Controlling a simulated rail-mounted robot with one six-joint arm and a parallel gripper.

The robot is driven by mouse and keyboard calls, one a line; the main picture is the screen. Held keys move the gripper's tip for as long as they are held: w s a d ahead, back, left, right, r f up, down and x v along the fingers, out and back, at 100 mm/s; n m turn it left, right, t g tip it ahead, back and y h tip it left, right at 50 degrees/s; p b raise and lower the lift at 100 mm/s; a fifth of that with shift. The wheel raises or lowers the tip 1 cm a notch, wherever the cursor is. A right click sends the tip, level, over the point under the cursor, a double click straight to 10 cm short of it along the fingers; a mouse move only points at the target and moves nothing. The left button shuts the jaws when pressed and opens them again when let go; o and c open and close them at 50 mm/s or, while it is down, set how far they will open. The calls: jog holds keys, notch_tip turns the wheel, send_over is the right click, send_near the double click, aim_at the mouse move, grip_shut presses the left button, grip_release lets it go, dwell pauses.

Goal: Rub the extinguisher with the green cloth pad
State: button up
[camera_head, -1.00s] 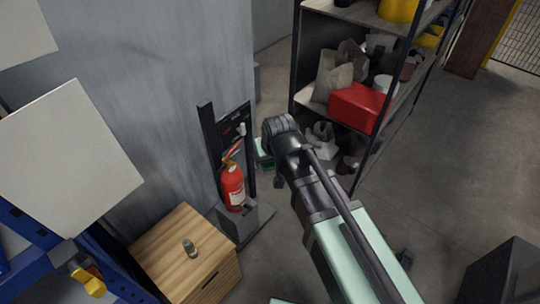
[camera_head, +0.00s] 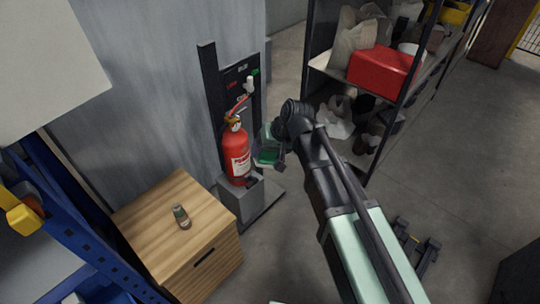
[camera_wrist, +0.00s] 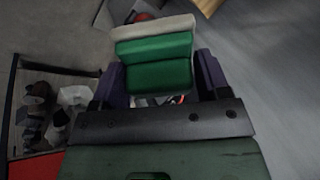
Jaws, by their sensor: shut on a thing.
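The red fire extinguisher (camera_head: 237,158) stands upright on a grey stand against the wall in the head view. My gripper (camera_head: 276,152) is just right of it, at about the height of its body. The green cloth pad (camera_head: 266,155) is held there, on the side facing the extinguisher. In the wrist view, the purple fingers of my gripper (camera_wrist: 156,80) are shut on the green pad (camera_wrist: 158,62), one on each side. A small red patch (camera_wrist: 145,16) shows beyond the pad. I cannot tell whether the pad touches the extinguisher.
A wooden cabinet (camera_head: 165,222) with a small can (camera_head: 181,216) on top stands left of the extinguisher. A shelf rack with a red box (camera_head: 384,72) stands behind my arm. A blue rack (camera_head: 75,215) is at the left. Floor at the right is mostly clear.

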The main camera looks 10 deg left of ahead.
jog(key=w+a+f+m+t+y+b, duration=0.1)
jog(key=w+a+f+m+b, duration=0.15)
jog(key=f+b, duration=0.75)
jog(key=w+a+f+m+t+y+b, duration=0.1)
jog(key=w+a+f+m+y+b, duration=0.2)
jog(key=f+b, duration=0.7)
jog(key=w+a+f+m+t+b, duration=0.15)
jog(key=f+m+b, duration=0.25)
jog(key=f+b, duration=0.6)
jog(key=w+a+r+m+t+b, duration=0.2)
jog(key=w+m+t, duration=0.2)
jog(key=w, duration=0.1)
jog(key=w+a+r+m+t+y+b, duration=0.1)
jog(key=w+a+r+m+t+b, duration=0.1)
jog(key=w+m+t+b, duration=0.1)
jog(key=shift+w+a+r+m+t, duration=0.15)
jog(key=shift+w+a+m+t, duration=0.2)
jog(key=shift+w+m+t, duration=0.7)
jog(key=shift+w+a, duration=0.5)
jog(key=shift+a, duration=0.4)
jog(key=w+d, duration=0.2)
jog(key=w, duration=0.1)
jog(key=shift+w, duration=0.25)
